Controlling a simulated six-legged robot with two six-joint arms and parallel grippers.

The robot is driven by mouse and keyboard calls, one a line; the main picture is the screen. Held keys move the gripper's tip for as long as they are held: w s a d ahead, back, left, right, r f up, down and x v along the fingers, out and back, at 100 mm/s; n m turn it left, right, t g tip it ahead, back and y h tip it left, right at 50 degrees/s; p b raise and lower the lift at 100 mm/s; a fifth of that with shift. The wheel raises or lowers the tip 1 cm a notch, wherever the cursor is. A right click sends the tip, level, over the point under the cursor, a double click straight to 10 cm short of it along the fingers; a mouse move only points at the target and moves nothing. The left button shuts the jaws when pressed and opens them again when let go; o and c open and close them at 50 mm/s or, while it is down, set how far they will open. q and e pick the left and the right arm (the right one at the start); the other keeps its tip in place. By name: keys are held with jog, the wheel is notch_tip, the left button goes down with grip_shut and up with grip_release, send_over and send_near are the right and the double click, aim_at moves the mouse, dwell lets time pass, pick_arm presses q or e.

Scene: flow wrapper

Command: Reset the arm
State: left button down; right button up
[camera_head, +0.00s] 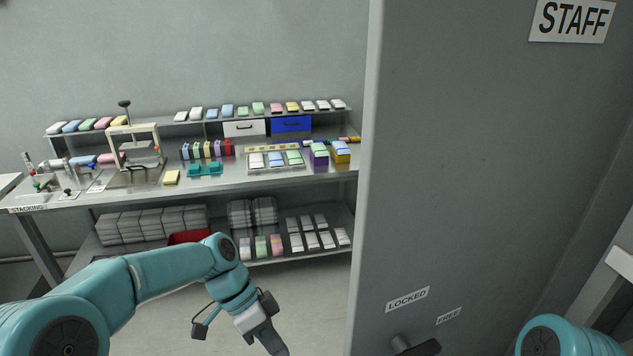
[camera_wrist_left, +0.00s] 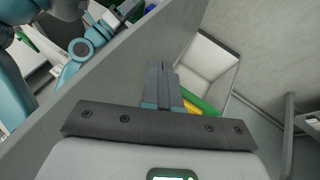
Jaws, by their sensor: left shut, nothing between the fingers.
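My left arm (camera_head: 165,275), teal with dark joints, comes in from the lower left in the head view. Its left gripper (camera_head: 275,343) points down over the floor in front of the shelving and is empty. In the left wrist view the gripper's fingers (camera_wrist_left: 163,80) are together, with nothing between them. My right arm shows only as a teal joint (camera_head: 560,338) at the lower right; its gripper is out of view.
A large grey door (camera_head: 480,170) with STAFF and LOCKED signs and a dark handle (camera_head: 418,347) stands right of my left arm. Behind is a steel workbench (camera_head: 245,183) with colored packs and trays. Open floor (camera_head: 310,300) lies before it.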

pick_arm(q)
jog(key=s+a+f+n+t, duration=0.1)
jog(key=s+f+n, duration=0.15)
jog(key=f, duration=0.45)
jog(key=s+f+n, duration=0.1)
jog(key=f+n, duration=0.2)
jog(key=f, duration=0.3)
jog(key=s+a+f+n+t+y, duration=0.2)
jog(key=s+f+n, duration=0.7)
jog(key=s+f, duration=0.4)
jog(key=shift+s+a+f+n+t, duration=0.25)
jog(key=shift+s+n+t, duration=0.1)
jog(key=shift+s, duration=0.65)
jog(key=shift+w+a, duration=0.1)
jog(key=shift+a, duration=0.05)
